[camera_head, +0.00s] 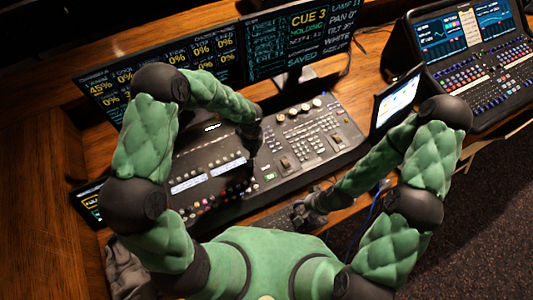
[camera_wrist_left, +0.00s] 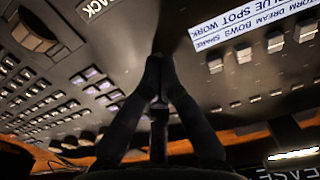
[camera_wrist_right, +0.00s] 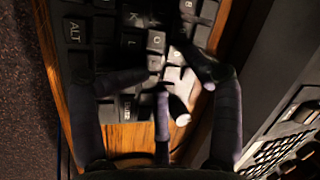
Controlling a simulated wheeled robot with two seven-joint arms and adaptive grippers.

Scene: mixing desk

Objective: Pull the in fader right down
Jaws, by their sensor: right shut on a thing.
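The lighting console (camera_head: 300,140) lies on the wooden desk. My left gripper (camera_head: 252,165) reaches down to the console's middle, right of the lit label strips. In the left wrist view its fingertips (camera_wrist_left: 160,75) come together at the panel, between the "BACK" label (camera_wrist_left: 95,8) and a label strip (camera_wrist_left: 250,22). I cannot make out the in fader; the fingers may hide it. My right gripper (camera_head: 308,212) is low at the desk's front edge. In the right wrist view its fingers (camera_wrist_right: 150,80) are at a black keyboard (camera_wrist_right: 130,45) and shut on it.
Wide monitors (camera_head: 215,55) stand behind the console. A small tilted screen (camera_head: 397,103) is at its right end. A second console (camera_head: 490,75) stands at the far right. The keyboard lies along the wooden front edge, beside the console's dark side.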

